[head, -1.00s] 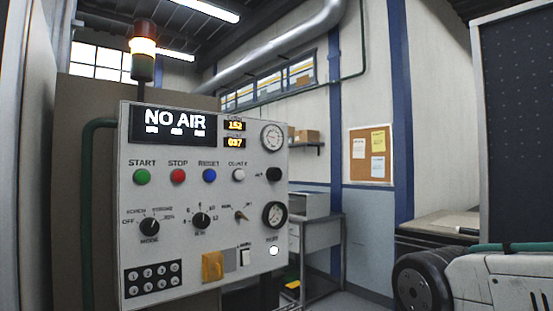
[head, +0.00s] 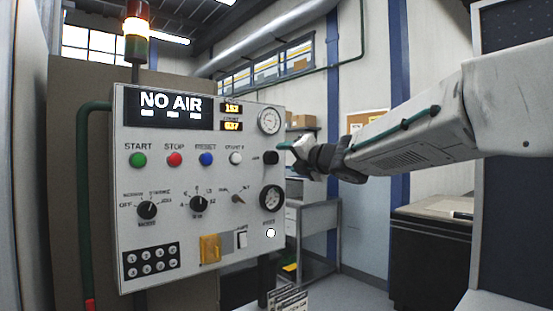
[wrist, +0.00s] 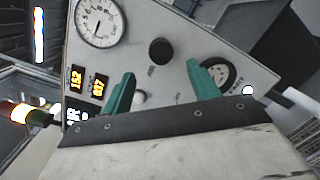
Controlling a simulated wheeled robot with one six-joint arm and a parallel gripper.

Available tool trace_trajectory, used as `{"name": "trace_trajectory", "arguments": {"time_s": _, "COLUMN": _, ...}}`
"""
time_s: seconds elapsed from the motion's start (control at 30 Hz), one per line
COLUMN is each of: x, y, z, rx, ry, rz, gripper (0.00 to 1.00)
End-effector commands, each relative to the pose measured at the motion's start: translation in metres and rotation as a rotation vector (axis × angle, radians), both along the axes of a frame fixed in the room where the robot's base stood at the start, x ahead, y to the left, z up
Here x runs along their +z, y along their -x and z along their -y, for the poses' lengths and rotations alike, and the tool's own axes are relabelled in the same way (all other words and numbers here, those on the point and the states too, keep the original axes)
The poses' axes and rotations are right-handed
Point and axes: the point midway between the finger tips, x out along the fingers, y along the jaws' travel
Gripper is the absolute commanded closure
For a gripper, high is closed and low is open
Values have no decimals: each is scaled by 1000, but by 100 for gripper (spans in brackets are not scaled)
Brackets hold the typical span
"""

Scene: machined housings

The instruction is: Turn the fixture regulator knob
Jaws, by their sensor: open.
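The control panel (head: 180,230) faces me, its display reading "NO AIR". A round black knob (head: 271,157) sits at its right edge between two gauges; its label is too small to read, so I cannot confirm it is the fixture regulator. My gripper (head: 288,147) reaches in from the right, its green fingertips near this knob. In the wrist view my gripper (wrist: 161,70) is open and empty, with the black knob (wrist: 162,51) beyond the gap between its fingers, apparently untouched. The upper gauge (wrist: 101,20) and lower gauge (wrist: 216,75) lie on either side.
Two other black selector knobs (head: 147,210) (head: 199,203) sit lower on the panel. Coloured push buttons (head: 174,159) run across its middle. A yellow switch cover (head: 209,248) is near the bottom. A lit signal tower (head: 135,27) stands above. A grey bench (head: 322,215) is behind.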

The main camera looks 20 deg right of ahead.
Motion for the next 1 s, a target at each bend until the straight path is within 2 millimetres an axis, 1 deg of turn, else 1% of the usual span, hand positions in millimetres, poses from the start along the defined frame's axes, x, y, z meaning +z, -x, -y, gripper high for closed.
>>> {"name": "trace_trajectory", "arguments": {"time_s": 0.13, "x": 0, "y": -12, "z": -3, "rx": 1, "ry": 15, "rz": 5, "gripper": 40}}
{"name": "trace_trajectory", "arguments": {"time_s": 0.4, "x": -1, "y": -53, "z": -15, "rx": -1, "ry": 12, "rz": 3, "gripper": 40}}
{"name": "trace_trajectory", "arguments": {"time_s": 0.5, "x": -1, "y": -64, "z": -18, "rx": -1, "ry": 12, "rz": 3, "gripper": 40}}
{"name": "trace_trajectory", "arguments": {"time_s": 0.63, "x": 0, "y": -73, "z": -21, "rx": -1, "ry": 12, "rz": 3, "gripper": 40}}
{"name": "trace_trajectory", "arguments": {"time_s": 0.9, "x": 0, "y": -74, "z": -21, "rx": -1, "ry": 11, "rz": 3, "gripper": 40}}
{"name": "trace_trajectory", "arguments": {"time_s": 0.93, "x": 0, "y": -74, "z": -21, "rx": -1, "ry": 11, "rz": 3, "gripper": 46}}
{"name": "trace_trajectory", "arguments": {"time_s": 0.97, "x": 0, "y": -74, "z": -21, "rx": -2, "ry": 10, "rz": 3, "gripper": 54}}
{"name": "trace_trajectory", "arguments": {"time_s": 1.0, "x": 0, "y": -74, "z": -21, "rx": -3, "ry": 11, "rz": 3, "gripper": 65}}
